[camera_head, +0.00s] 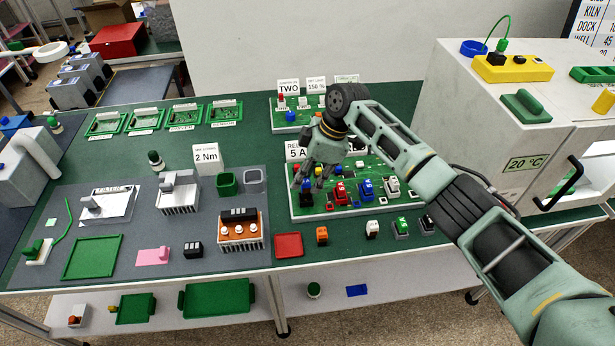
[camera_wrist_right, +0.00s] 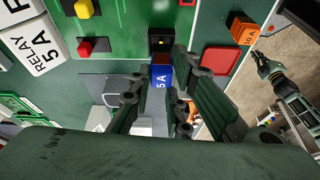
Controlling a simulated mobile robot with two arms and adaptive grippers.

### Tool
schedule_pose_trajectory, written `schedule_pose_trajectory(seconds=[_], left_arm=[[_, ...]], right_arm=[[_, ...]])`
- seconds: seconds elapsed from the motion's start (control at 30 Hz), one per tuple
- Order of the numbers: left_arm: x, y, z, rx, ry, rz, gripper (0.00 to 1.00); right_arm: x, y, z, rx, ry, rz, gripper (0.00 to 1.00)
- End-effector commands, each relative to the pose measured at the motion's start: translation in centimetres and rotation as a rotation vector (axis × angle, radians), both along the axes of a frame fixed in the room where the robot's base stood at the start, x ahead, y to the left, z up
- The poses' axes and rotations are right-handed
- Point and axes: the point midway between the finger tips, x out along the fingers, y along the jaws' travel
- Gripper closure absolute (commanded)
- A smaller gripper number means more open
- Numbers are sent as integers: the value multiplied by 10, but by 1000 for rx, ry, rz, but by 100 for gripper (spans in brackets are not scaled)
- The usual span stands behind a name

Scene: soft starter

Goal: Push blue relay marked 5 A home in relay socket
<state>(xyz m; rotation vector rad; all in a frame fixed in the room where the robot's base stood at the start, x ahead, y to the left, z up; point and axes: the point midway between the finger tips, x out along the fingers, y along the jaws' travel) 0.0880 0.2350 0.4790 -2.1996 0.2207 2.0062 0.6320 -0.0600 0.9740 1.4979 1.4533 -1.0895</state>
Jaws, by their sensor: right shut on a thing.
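My right gripper (camera_head: 318,174) is over the green relay board (camera_head: 312,214) in the head view. In the right wrist view, its fingers (camera_wrist_right: 163,98) are shut on the blue relay (camera_wrist_right: 161,79), whose side reads 5 A. The relay's far end is close against a black socket (camera_wrist_right: 160,43) on the green board. I cannot tell how deep it sits, or whether it touches. In the head view the fingers largely hide the relay. Another gripper (camera_wrist_right: 268,70), apparently my left one, shows small at the right of the wrist view; its jaw state is unclear.
A RELAY 5 A sign (camera_wrist_right: 36,43) stands beside the board. Red, blue and white parts stand close around on the board. A red tray (camera_head: 289,245) and an orange block (camera_head: 322,235) lie in front. A grey oven-like box (camera_head: 520,150) is at the right.

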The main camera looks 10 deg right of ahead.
Motion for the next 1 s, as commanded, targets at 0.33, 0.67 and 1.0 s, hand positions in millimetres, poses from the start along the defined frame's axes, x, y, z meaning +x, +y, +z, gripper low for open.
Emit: schedule_pose_trajectory(seconds=[0.33, 0.67, 1.0], left_arm=[[0, 0, -7, 0, 0, 0, 100], [0, 0, -12, 0, 0, 0, 100], [0, 0, -14, 0, 0, 0, 100]], right_arm=[[0, 0, -10, 1, 0, 0, 100], [0, 0, -18, 0, 0, 0, 100], [0, 0, -23, 0, 0, 0, 74]])
